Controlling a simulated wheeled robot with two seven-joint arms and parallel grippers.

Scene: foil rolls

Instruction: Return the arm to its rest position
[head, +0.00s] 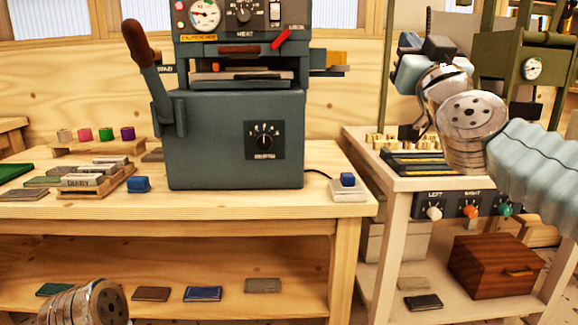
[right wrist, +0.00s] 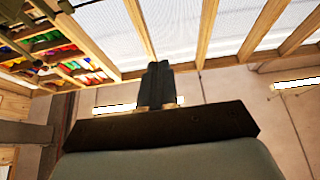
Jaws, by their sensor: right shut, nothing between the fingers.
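My right arm comes in from the right in the head view, raised and bent in front of the smaller table. My right gripper (right wrist: 158,84) shows in the right wrist view with its dark fingers together and nothing between them. It points up toward the ceiling beams and touches nothing there. In the head view its fingers are hard to make out among the dark and pale blue parts beyond my metal wrist. Only a rounded metal part of my left arm shows at the bottom left; my left gripper is out of the picture.
A grey press (head: 235,140) stands on the wooden workbench (head: 230,208). Several coloured foil rolls (head: 106,134) sit on a rack at left. The smaller table (head: 405,184) with type pieces is close below my right arm. A green machine (head: 520,58) stands behind it.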

